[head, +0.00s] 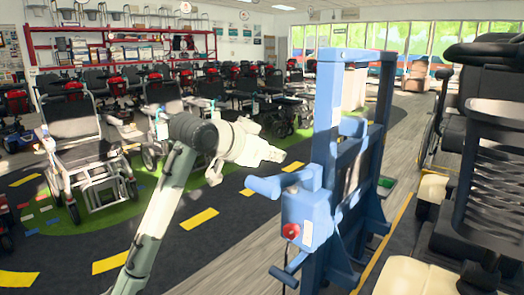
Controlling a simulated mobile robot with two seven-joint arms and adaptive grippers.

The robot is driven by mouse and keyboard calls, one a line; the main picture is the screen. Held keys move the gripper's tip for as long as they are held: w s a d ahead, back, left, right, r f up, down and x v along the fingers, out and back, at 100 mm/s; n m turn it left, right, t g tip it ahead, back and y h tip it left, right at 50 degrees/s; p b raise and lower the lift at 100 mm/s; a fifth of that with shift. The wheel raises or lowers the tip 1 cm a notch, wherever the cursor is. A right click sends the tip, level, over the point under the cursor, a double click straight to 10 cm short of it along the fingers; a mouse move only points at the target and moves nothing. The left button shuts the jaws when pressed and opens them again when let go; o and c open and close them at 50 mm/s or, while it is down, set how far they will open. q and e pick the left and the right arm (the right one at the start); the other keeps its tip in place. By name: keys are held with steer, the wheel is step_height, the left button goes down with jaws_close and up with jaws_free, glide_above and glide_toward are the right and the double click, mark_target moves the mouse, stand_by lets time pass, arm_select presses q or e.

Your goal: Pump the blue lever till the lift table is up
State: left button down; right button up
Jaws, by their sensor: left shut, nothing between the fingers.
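A blue lift (326,130) with tall posts stands right of centre. A thick blue lever (265,186) sticks out to the left from its near side, roughly level. Below the lever is a blue box with a red knob (291,231). A smaller blue bar (284,276) juts out low down. My left gripper (279,155) is shut and empty, just above and behind the lever in the picture; they look apart. How high the table part stands is hard to tell. My right gripper is out of view.
Mobility scooters and wheelchairs (85,150) line the left and back. A red shelf rack (120,50) stands along the far wall. Dark seats (490,170) crowd the right edge, close to the lift. The dark lane with yellow dashes (199,218) is open floor left of the lift.

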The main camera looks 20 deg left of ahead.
mark_target(272, 179)
arm_select(q)
steer(key=f, duration=0.3)
steer(key=shift+w+a+f, duration=0.2)
steer(key=shift+w+f, duration=0.05)
steer(key=shift+w, duration=0.1)
steer(key=shift+a+f, duration=0.15)
steer(key=shift+f, duration=0.3)
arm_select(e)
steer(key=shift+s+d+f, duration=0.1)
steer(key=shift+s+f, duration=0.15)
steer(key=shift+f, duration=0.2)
arm_select(q)
steer(key=shift+s+f, duration=0.1)
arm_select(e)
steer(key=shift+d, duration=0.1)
